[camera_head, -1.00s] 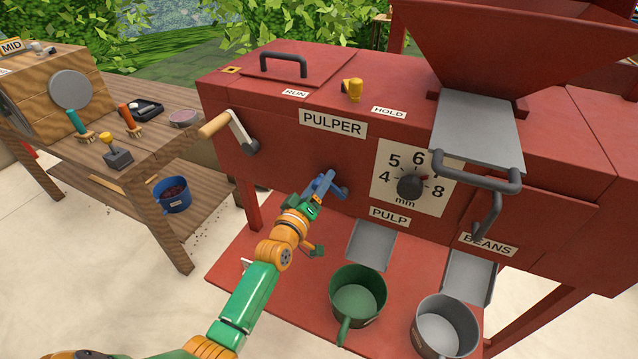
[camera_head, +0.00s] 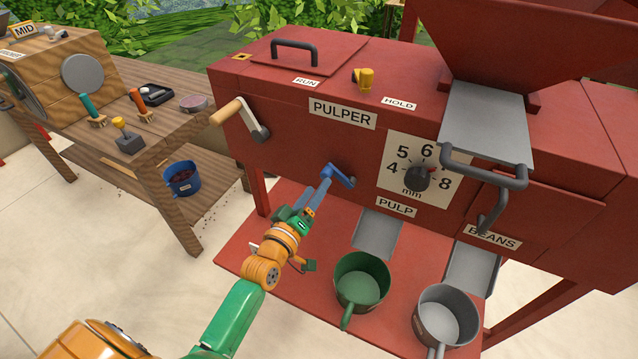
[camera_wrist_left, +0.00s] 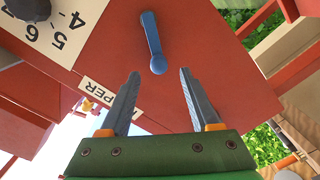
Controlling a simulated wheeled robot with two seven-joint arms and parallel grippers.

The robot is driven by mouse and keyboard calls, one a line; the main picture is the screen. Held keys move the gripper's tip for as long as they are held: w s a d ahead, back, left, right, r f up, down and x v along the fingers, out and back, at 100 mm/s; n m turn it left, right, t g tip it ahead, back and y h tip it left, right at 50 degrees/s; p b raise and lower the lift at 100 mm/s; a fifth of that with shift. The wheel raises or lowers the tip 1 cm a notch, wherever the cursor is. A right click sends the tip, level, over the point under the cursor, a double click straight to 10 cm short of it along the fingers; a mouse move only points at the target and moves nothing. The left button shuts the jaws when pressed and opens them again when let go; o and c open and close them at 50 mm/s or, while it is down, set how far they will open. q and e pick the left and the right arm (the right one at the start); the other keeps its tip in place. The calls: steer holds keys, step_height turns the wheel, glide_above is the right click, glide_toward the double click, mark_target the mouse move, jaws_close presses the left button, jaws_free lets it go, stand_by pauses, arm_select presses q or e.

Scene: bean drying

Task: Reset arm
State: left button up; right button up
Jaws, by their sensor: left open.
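My left gripper (camera_head: 322,190) is in front of the red pulper (camera_head: 290,140), just below and left of a small blue lever (camera_head: 338,176) on its front. In the left wrist view the two fingers (camera_wrist_left: 156,88) stand apart with nothing between them. There the blue lever (camera_wrist_left: 152,42) lies beyond the fingertips, apart from them. My left arm comes in from the lower left. My right gripper does not show.
A green pot (camera_head: 362,283) and a grey pot (camera_head: 447,316) stand below the pulp and beans chutes on the red lower shelf (camera_head: 250,262). A wooden-handled crank (camera_head: 240,118) juts from the pulper's left. A wooden bench (camera_head: 180,130) with brushes stands at left.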

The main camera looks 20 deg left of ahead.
arm_select(q)
steer(key=s+d+f+m+g+p, duration=0.1)
steer(key=s+f+m+g+p, duration=0.3)
steer(key=s+f, duration=0.55)
steer(key=s+d+f+m+g+p, duration=0.25)
steer(key=s+f+g, duration=0.4)
steer(key=f, duration=0.65)
steer(key=s+a+f+m+g+p, duration=0.1)
steer(key=s+f+m+g+p, duration=0.1)
steer(key=s, duration=1)
steer(key=s+f+m+g+p, duration=0.2)
steer(key=s+f+m+g, duration=0.1)
steer(key=s, duration=0.9)
steer(key=shift+a+f+g, duration=0.35)
steer(key=shift+f+g, duration=0.2)
steer(key=shift+g, duration=0.1)
